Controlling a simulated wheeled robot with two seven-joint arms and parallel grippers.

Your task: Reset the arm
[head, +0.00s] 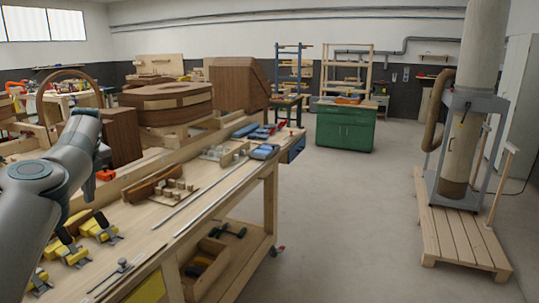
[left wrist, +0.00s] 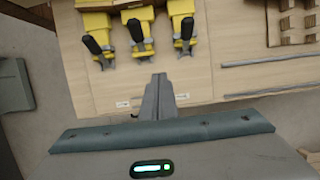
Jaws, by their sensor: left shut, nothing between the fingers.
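My left arm (head: 40,185) comes in from the left in the head view and bends over the near end of the wooden workbench (head: 150,212). My left gripper (left wrist: 158,80) shows in the left wrist view as two grey fingers held together, with nothing between them. It points down over the bench edge, beside the yellow clamps (left wrist: 140,32) and apart from them as far as I can tell. In the head view the arm's own links partly hide this gripper. My right arm and gripper are not in view.
Yellow clamps (head: 100,228), a long metal bar (head: 205,196) and wooden blocks (head: 178,190) lie on the bench. Curved wooden forms (head: 165,100) stand behind it. A green cabinet (head: 345,128) is farther back. The floor (head: 345,220) to the right is clear up to a slatted pallet (head: 455,230).

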